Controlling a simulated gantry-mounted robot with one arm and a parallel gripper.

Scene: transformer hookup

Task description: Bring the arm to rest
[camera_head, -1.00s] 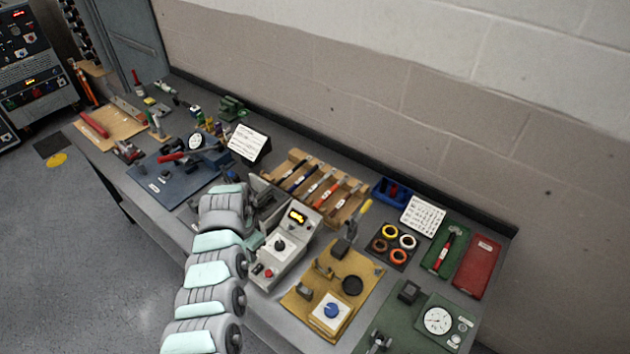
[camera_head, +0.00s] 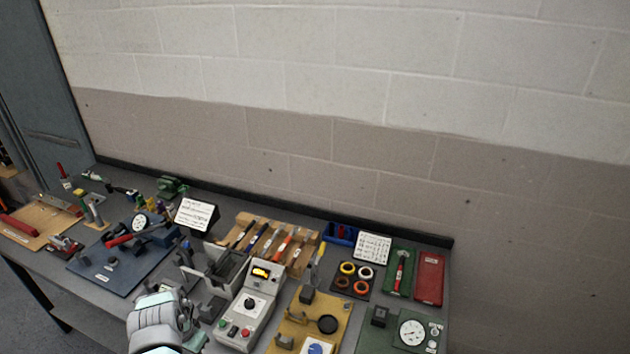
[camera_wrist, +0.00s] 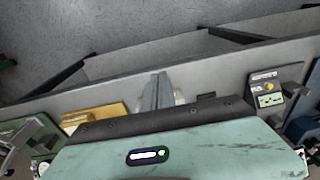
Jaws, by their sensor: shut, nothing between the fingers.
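My arm (camera_head: 158,322) enters the head view at the bottom, left of the middle, with pale green and grey covers. It is over the front part of the bench, left of the grey control box (camera_head: 249,306). My fingertips cannot be made out clearly there. In the wrist view my gripper (camera_wrist: 160,88) shows its narrow grey fingers together beyond the green housing. They are shut with nothing between them, and they point toward the bench's front edge.
The bench holds a yellow fixture plate (camera_head: 299,318), a wooden tool rack (camera_head: 309,240), a blue mat (camera_head: 90,266), a green gauge panel (camera_head: 375,342) and a red tray (camera_head: 429,277). A block wall (camera_head: 380,130) stands behind. Floor (camera_wrist: 120,25) shows beyond the bench edge.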

